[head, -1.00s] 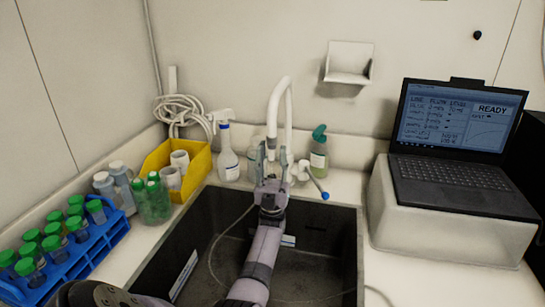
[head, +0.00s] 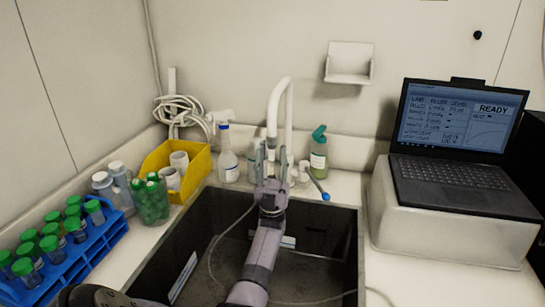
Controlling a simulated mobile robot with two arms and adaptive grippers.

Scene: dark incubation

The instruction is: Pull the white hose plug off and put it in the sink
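The white tap spout (head: 279,88) arches up behind the sink, and its end comes down at my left gripper. My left gripper (head: 272,158) points up and away at the sink's back edge, with its two fingers apart, one on each side of the spout's end. The white hose plug is not clearly distinguishable; the fingers and spout end hide that spot. I cannot tell whether the fingers touch anything there. The dark sink (head: 335,232) lies under my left forearm, with a thin hose looping in it. My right gripper is not in view.
A spray bottle (head: 228,155) and a green-capped bottle (head: 319,155) flank the tap. A blue-tipped lever (head: 318,186) is just right of the gripper. A yellow bin (head: 198,180), blue tube rack (head: 75,262) and laptop (head: 450,172) stand around the sink.

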